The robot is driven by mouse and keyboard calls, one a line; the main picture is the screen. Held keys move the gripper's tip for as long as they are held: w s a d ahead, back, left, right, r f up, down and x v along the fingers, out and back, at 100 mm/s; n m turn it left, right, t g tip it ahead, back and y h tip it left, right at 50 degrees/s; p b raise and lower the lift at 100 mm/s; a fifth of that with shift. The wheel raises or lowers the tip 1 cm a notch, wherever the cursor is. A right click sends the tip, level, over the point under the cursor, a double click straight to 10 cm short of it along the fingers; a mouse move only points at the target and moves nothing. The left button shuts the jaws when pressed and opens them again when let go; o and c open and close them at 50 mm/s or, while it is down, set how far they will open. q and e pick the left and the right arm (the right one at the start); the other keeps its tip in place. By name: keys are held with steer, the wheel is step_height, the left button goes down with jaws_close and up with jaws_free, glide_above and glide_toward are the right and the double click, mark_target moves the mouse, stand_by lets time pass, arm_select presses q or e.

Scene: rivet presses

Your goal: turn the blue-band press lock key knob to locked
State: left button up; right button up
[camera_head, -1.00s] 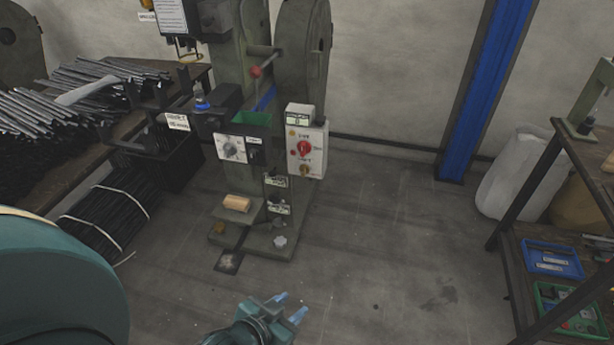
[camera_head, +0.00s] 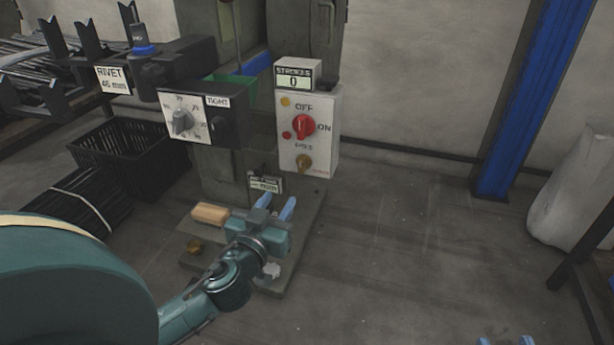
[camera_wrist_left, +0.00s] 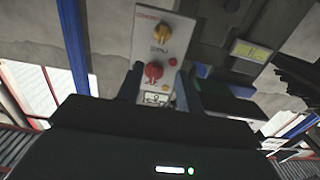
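The press with a blue band (camera_head: 257,66) stands at the centre of the head view. Its white control box (camera_head: 322,135) carries a red OFF/ON knob (camera_head: 304,126) and, below it, a brass key knob (camera_head: 303,162). The key knob's small label is hard to read. In the left wrist view, the box appears inverted, with the brass knob (camera_wrist_left: 161,33) above the red knob (camera_wrist_left: 153,72). My left gripper (camera_head: 276,205) is open and empty, below and apart from the key knob. My right gripper (camera_head: 505,341) barely shows at the bottom edge, its two tips apart.
A wooden block (camera_head: 211,213) lies on the press base. A black crate (camera_head: 125,155) stands left. The floor to the right (camera_head: 400,240) is clear.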

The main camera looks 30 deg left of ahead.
mark_target(300, 162)
arm_select(q)
steer(key=b+x, duration=0.1)
steer(key=x, duration=1.3)
steer(key=shift+a+r+b, duration=0.15)
steer(key=shift+r+b, duration=0.1)
steer(key=shift+b, duration=0.1)
jaws_close()
